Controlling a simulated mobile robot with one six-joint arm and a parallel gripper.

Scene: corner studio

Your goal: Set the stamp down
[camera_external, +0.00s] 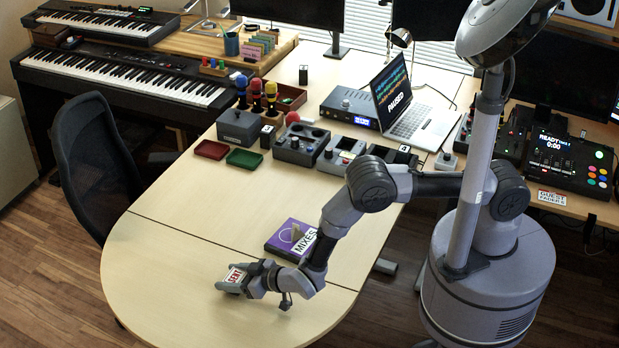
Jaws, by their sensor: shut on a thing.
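The stamp (233,275) is a small block with a white label that reads "SENT" in red. My gripper (245,280) is shut on it over the rounded front end of the light wood table (170,270). The fingers and wrist hide part of the stamp. I cannot tell whether its underside touches the table or is slightly above it.
A purple "MIXES" box (285,236) lies just behind my wrist. A red tray (211,149), a green tray (244,158) and grey holders (302,143) stand farther back, near an open laptop (420,122). The table's left and front parts are clear. An office chair (92,165) stands at the left edge.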

